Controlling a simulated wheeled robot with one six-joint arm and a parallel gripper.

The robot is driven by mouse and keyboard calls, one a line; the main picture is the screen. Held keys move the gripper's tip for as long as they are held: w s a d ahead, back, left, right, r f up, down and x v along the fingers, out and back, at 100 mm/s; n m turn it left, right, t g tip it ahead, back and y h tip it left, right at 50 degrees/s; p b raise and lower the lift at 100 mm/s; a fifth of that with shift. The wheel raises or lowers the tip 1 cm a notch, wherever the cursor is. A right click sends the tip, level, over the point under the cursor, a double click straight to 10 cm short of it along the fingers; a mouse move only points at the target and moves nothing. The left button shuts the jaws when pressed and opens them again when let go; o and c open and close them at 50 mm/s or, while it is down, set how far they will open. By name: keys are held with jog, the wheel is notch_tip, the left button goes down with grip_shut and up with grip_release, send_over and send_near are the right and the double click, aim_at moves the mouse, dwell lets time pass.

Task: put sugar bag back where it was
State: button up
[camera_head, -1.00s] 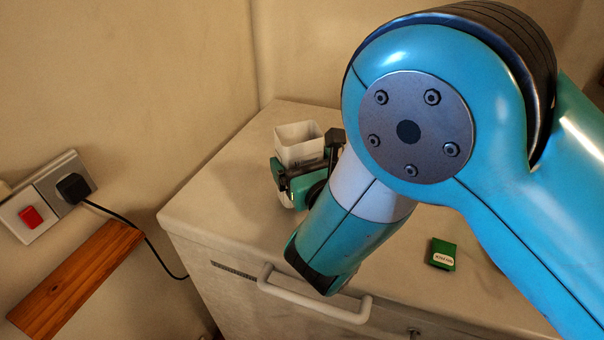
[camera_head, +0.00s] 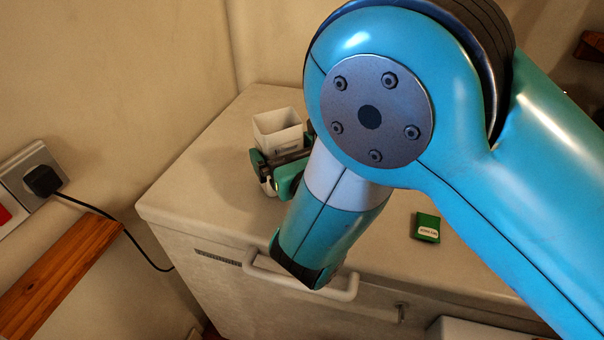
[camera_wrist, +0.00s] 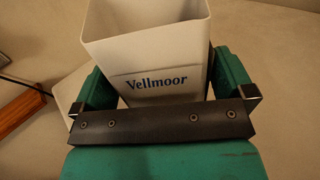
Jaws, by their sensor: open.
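A white, square, open-topped container marked "Vellmoor" (camera_wrist: 155,62) stands between my fingers in the wrist view. I cannot tell for sure whether it is the sugar bag. In the head view it shows as a white box (camera_head: 278,133) near the back left of the worktop. My gripper (camera_wrist: 165,88) is open, with one green finger on each side of the container; whether either touches it is unclear. The gripper also shows in the head view (camera_head: 280,170), partly behind my arm. The container's base is hidden.
A small green packet with a white label (camera_head: 426,227) lies on the pale worktop (camera_head: 190,185), right of my arm. Below the front edge is a drawer handle (camera_head: 300,283). A wall socket with black plug (camera_head: 42,180) and a wooden board (camera_head: 60,270) are at left.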

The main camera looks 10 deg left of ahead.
jog(key=b+v, duration=0.6)
jog(key=b, duration=0.1)
jog(key=b+v, duration=0.4)
jog(key=shift+s+f, duration=0.1)
jog(key=shift+f, duration=0.15)
jog(key=shift+s+d+r+b, duration=0.2)
jog(key=shift+s+d+b, duration=0.1)
